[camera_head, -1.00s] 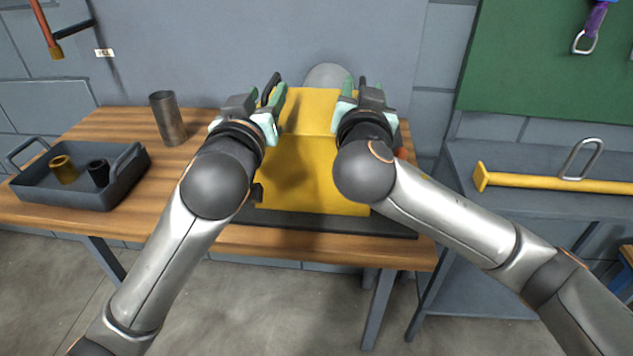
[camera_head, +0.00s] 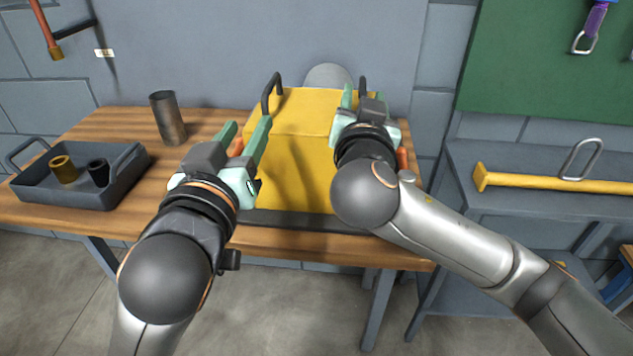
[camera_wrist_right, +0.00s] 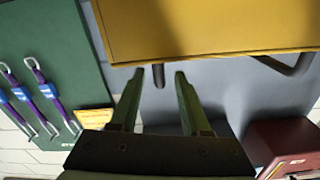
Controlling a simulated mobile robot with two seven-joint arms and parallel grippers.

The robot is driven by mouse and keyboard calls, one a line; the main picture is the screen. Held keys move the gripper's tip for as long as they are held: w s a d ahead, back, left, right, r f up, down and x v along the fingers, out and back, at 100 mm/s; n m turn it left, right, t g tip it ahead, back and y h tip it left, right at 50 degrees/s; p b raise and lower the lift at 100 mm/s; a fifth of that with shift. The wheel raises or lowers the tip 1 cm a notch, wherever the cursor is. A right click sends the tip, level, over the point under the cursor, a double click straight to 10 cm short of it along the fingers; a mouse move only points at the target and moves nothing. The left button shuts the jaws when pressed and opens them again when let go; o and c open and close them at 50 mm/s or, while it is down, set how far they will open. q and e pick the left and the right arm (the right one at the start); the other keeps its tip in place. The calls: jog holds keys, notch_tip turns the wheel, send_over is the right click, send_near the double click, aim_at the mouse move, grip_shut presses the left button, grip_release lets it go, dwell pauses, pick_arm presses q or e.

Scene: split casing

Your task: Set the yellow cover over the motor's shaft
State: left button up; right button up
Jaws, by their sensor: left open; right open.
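The yellow cover (camera_head: 300,150) is a boxy housing with a dark left handle (camera_head: 271,92) and a dark right handle (camera_head: 363,86). It stands level on a dark base (camera_head: 300,221) on the bench. The motor's shaft is hidden. A grey rounded part (camera_head: 327,76) shows behind the cover. My left gripper (camera_head: 246,132) is open and empty, in front and to the left of the cover, apart from the left handle. My right gripper (camera_head: 360,98) is open near the right handle. In the right wrist view, the cover (camera_wrist_right: 200,25) lies beyond its spread fingers (camera_wrist_right: 159,75).
A grey tray (camera_head: 80,195) with two small cylindrical parts and a metal cup (camera_head: 168,118) stand on the left of the bench (camera_head: 110,125). Orange parts (camera_head: 402,157) show beside the cover. A side bench with a yellow bar (camera_head: 560,182) stands at the right.

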jog(key=s+a, duration=0.1)
jog(key=s, duration=0.7)
jog(key=shift+s+a, duration=0.2)
jog(key=shift+a, duration=0.05)
